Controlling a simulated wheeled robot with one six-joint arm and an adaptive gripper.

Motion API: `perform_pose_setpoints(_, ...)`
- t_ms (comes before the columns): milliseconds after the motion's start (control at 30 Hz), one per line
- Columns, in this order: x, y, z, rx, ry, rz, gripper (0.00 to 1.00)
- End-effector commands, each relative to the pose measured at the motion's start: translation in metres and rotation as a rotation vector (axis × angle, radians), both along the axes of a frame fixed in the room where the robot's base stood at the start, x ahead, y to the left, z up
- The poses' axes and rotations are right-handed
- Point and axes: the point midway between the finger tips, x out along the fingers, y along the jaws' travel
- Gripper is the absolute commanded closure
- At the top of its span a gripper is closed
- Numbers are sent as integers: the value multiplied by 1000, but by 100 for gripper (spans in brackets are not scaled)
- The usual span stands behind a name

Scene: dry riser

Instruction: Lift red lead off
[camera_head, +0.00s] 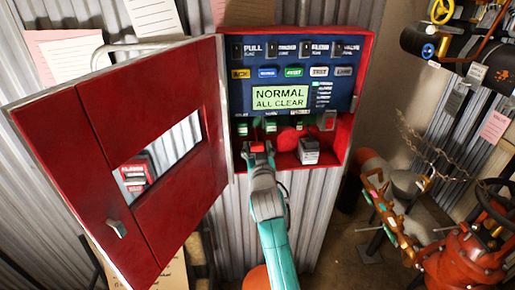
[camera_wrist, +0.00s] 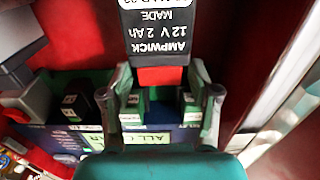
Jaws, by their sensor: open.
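My gripper (camera_head: 257,150) is at the open red panel box, low inside it. In the wrist view its two fingers (camera_wrist: 162,88) stand apart. A small red block (camera_wrist: 160,76), possibly the red lead's end, shows between the fingertips, against a black battery (camera_wrist: 157,32) with upside-down white lettering. I cannot tell whether a finger touches it. Green labelled terminals (camera_wrist: 131,108) lie beyond, also between the fingers.
The red door (camera_head: 100,150) stands open at left. A dark and grey block (camera_head: 308,151) sits on the box floor right of my gripper. A red part (camera_head: 328,121) is above it. The panel (camera_head: 285,98) reads NORMAL ALL CLEAR. Red pipework (camera_head: 470,255) stands at right.

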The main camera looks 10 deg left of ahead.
Motion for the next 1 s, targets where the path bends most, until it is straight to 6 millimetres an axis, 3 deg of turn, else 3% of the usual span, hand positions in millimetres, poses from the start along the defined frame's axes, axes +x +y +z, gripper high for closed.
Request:
perform_pose_setpoints(267, 1, 0, 0, 0, -1, 0, 41)
perform_pose_setpoints(500, 1, 0, 0, 0, -1, 0, 100)
perform_pose_setpoints(667, 1, 0, 2, 0, -1, 0, 100)
perform_pose_setpoints(833, 1, 0, 23, 3, -3, 0, 100)
perform_pose_setpoints(1000, 1, 0, 26, 3, -3, 0, 100)
